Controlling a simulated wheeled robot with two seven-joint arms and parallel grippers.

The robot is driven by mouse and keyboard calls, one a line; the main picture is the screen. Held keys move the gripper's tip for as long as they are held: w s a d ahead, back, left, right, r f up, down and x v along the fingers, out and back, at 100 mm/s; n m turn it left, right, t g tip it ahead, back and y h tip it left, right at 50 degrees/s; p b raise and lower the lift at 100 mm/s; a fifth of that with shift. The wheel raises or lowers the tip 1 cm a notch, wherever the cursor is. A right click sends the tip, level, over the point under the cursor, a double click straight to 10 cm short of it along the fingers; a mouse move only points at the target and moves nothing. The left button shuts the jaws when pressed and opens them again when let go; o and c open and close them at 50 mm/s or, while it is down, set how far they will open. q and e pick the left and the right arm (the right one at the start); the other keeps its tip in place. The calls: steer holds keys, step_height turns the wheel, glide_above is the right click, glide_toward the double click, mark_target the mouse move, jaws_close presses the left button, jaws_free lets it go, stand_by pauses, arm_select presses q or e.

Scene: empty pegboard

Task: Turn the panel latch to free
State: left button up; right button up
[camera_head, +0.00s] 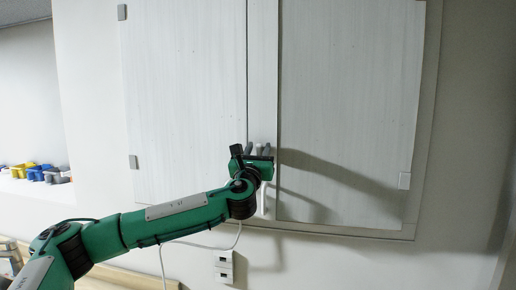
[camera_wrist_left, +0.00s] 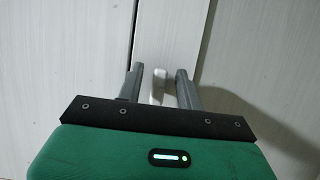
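The white panel (camera_head: 185,90) has two doors with a narrow strip between them. A small pale latch piece (camera_wrist_left: 158,84) sits on this strip in the left wrist view. My left gripper (camera_head: 262,149) is in front of the strip's lower part. In the left wrist view its two grey fingers (camera_wrist_left: 160,84) are spread, one on each side of the latch, with gaps visible. Whether the fingertips touch the panel is unclear. In the head view the gripper hides most of the latch area. My right gripper is not in view.
A white vertical piece (camera_head: 262,203) shows just below the gripper. A wall outlet (camera_head: 224,266) with a cable is lower down. Yellow, blue and grey items (camera_head: 38,173) stand on a ledge at the far left. The panel's right door (camera_head: 350,90) is clear in front.

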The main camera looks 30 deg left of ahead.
arm_select(q)
steer(key=shift+c, duration=0.5)
jaws_close()
